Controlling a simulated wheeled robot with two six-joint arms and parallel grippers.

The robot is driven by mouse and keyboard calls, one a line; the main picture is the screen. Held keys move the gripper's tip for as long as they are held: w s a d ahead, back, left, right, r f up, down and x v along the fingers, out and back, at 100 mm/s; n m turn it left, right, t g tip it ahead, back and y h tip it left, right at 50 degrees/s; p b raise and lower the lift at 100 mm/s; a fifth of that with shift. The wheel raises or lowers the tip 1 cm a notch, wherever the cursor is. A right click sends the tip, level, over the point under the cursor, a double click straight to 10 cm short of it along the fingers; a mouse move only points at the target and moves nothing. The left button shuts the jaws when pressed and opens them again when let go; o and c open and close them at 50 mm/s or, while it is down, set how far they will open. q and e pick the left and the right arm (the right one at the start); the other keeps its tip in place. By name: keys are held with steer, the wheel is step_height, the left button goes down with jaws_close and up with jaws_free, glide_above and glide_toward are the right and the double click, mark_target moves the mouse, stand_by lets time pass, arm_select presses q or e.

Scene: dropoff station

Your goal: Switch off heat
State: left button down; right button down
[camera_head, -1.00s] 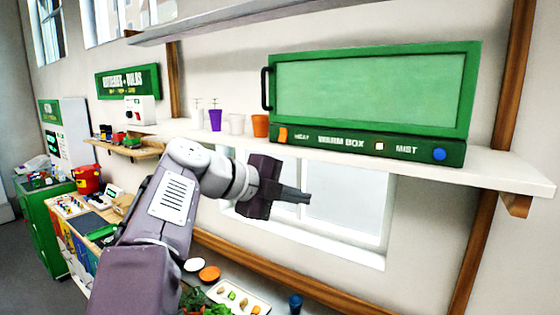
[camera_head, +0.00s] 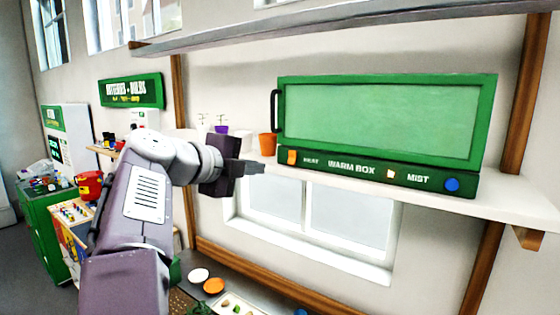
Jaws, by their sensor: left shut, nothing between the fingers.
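The green warm box (camera_head: 380,122) stands on the white shelf with its glazed door shut. Its lower panel carries an orange heat switch (camera_head: 292,157) at the left end, a small pale light (camera_head: 390,174) past the middle and a blue mist knob (camera_head: 452,184) at the right. My left gripper (camera_head: 262,168) is shut and empty, fingers pointing right. In the picture its tips are just left of and slightly below the heat switch, with a visible gap between them. My right gripper is not in view.
An orange pot (camera_head: 267,144) and a purple pot (camera_head: 221,129) stand on the shelf (camera_head: 510,200) left of the box, close to my gripper in the picture. A dark door handle (camera_head: 275,111) juts from the box's left side. A window lies below the shelf.

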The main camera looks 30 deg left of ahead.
mark_target(292, 158)
arm_select(q)
steer(key=p+x, duration=0.2)
steer(key=x, duration=0.1)
steer(key=p+x, duration=0.2)
steer(key=x, duration=0.1)
steer(key=r+p+x, duration=0.1)
steer(key=x, duration=0.3)
steer(key=shift+w+d+r+p, duration=0.1)
steer(key=shift+w+d+p, duration=0.1)
steer(key=shift+p, duration=0.2)
